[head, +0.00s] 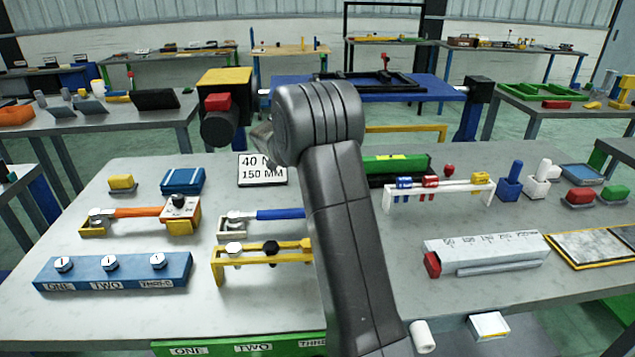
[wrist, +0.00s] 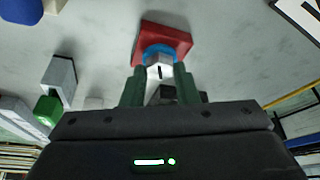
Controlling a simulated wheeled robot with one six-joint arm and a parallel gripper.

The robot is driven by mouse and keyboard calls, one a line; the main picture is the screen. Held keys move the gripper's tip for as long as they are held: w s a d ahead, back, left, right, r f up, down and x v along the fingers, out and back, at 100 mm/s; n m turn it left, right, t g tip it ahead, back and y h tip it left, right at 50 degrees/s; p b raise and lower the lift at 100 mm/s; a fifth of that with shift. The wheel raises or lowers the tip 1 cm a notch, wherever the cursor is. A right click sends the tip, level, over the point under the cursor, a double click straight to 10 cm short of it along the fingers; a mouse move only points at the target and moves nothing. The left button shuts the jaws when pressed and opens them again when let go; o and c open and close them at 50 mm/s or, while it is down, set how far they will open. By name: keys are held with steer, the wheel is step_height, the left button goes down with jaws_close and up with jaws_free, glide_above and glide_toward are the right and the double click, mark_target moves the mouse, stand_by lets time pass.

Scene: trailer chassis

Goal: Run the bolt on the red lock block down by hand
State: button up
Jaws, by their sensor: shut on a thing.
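The red lock block (wrist: 176,43) lies on a pale grey surface at the top middle of the wrist view. A blue ring (wrist: 150,51) sits on it, under the pale head of the bolt (wrist: 160,72), which carries a dark mark. My gripper (wrist: 160,86) has its two green fingers on either side of the bolt head and is shut on it. The bolt's thread and how deep it sits are hidden. In the head view my arm stands in front, and I cannot make out the block, the bolt or the fingers.
A sign reading 150 MM (head: 263,169) stands left of my arm. A yellow rack (head: 262,258) and a blue numbered block (head: 115,272) are on the bench at left. A white rack (head: 440,190) and a long white block (head: 485,252) are at right.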

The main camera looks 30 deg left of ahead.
steer(key=m, duration=0.1)
steer(key=m+p, duration=0.1)
steer(key=m+h, duration=0.1)
steer(key=shift+w+a+r+m+g, duration=0.2)
steer(key=shift+a+r+m+g, duration=0.05)
steer(key=shift+r+m+g, duration=0.15)
steer(key=shift+o, duration=0.2)
steer(key=m+p, duration=0.1)
steer(key=m, duration=0.1)
steer(key=m+g+p, duration=0.1)
steer(key=m, duration=0.1)
steer(key=shift+w+m+g+h+p, duration=0.2)
steer(key=shift+m+g+h+p, duration=0.1)
steer(key=shift+h+p, duration=0.1)
steer(key=m+p, duration=0.1)
steer(key=m+g+p, duration=0.1)
steer(key=m, duration=0.1)
steer(key=m+g+p, duration=0.1)
steer(key=m, duration=0.1)
steer(key=shift+w, duration=0.25)
steer(key=shift+c, duration=0.2)
steer(key=shift+w+f+m+g+p, duration=0.1)
steer(key=shift+m+g+p, duration=0.5)
steer(key=shift+m+p, duration=0.75)
steer(key=shift+m, duration=0.35)
steer(key=o, duration=0.9)
steer(key=shift+c, duration=0.2)
steer(key=shift+o, duration=0.7)
steer(key=shift+f+b, duration=0.15)
steer(key=shift+b, duration=0.15)
